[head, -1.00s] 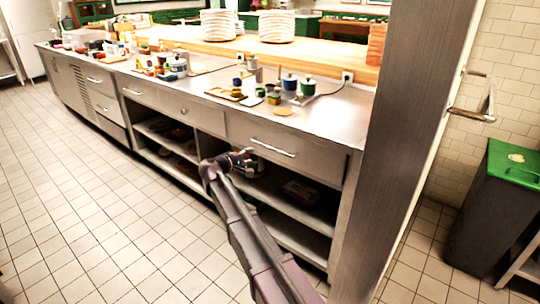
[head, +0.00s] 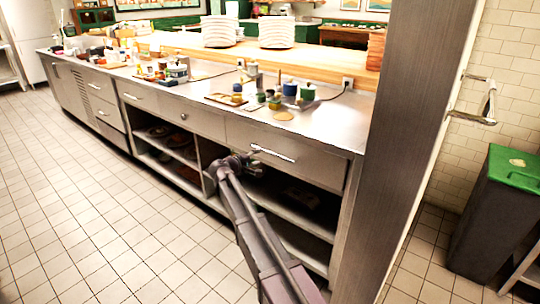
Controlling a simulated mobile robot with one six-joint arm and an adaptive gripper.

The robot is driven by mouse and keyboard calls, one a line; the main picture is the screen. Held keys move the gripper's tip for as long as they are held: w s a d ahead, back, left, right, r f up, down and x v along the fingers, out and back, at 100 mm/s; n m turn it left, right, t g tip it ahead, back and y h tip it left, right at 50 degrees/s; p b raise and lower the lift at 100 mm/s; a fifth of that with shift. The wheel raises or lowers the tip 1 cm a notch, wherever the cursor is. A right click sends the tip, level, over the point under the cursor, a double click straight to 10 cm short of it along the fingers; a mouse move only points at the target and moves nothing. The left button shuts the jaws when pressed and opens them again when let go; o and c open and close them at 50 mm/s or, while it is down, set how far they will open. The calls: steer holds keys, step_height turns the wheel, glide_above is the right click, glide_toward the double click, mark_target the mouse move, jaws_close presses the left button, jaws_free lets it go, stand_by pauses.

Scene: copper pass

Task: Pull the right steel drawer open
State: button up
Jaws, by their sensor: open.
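The right steel drawer (head: 310,160) is in the head view at the right end of the counter's drawer row. Its front looks flush with the counter. Its bar handle (head: 272,153) is bright and runs across the middle of the front. My gripper (head: 257,166) is open, just below and in front of the handle's left end. I cannot tell whether it touches the handle. The fingers look small and dark against the open shelf behind.
A steel counter (head: 335,118) carries small pots, trays and jars. Open shelves lie below the drawers. A steel post (head: 400,120) stands close at the right, with a green-lidded bin (head: 497,205) beyond. The tiled floor (head: 90,220) at left is clear.

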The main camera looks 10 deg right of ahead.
mark_target(270, 152)
steer(key=b+x, duration=0.1)
steer(key=x, duration=0.8)
jaws_close()
